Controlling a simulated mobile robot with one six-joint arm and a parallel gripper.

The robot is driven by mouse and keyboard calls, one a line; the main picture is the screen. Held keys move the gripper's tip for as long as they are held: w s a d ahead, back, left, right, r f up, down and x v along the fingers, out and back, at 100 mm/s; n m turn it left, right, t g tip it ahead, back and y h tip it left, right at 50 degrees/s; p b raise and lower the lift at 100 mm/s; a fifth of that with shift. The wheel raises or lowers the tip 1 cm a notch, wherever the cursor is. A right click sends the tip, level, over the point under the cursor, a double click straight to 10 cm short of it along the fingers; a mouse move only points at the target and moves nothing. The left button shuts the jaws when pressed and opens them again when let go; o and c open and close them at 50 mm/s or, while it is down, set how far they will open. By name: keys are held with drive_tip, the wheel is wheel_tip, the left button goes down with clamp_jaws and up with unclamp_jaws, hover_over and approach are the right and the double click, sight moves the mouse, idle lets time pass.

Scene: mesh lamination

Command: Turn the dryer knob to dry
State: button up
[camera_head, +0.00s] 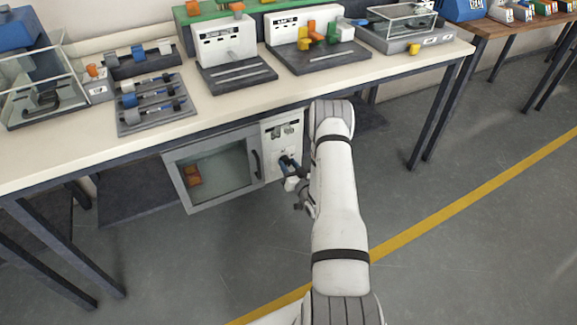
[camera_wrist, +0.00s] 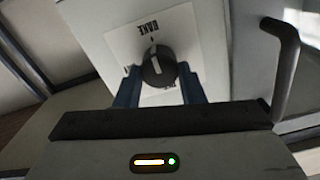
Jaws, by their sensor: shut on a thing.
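The dryer (camera_head: 222,166) is a grey and white box with a glass door under the workbench; its white control panel (camera_head: 283,133) is to the right of the door. The black dryer knob (camera_wrist: 159,68) has a white line that runs roughly toward the label reading BAKE, which appears upside down. Another label beyond the knob is mostly hidden by my gripper. My gripper (camera_wrist: 158,75) has its blue fingers on both sides of the knob and is shut on it. In the head view, my gripper (camera_head: 290,167) is at the panel and the knob is hidden.
The workbench (camera_head: 345,82) above the dryer holds several fixtures and trays. The dryer door handle (camera_wrist: 285,65) is close to the right of my gripper. An orange thing (camera_head: 191,175) shows behind the glass. The floor in front is clear.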

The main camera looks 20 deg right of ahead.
drive_tip(key=shift+c, duration=1.4)
drive_tip(key=shift+f+n+b, duration=0.1)
drive_tip(key=shift+n+b, duration=0.3)
drive_tip(key=n+b, duration=0.2)
drive_tip(key=shift+a+f+n, duration=0.1)
drive_tip(key=shift+n, duration=0.2)
drive_tip(key=n+b, duration=0.5)
drive_tip(key=shift+n+b, duration=0.3)
drive_tip(key=shift+b, duration=0.05)
drive_tip(key=n+b, duration=0.9)
drive_tip(key=b, duration=0.1)
drive_tip(key=shift+a, duration=0.2)
drive_tip(key=shift+b, duration=0.3)
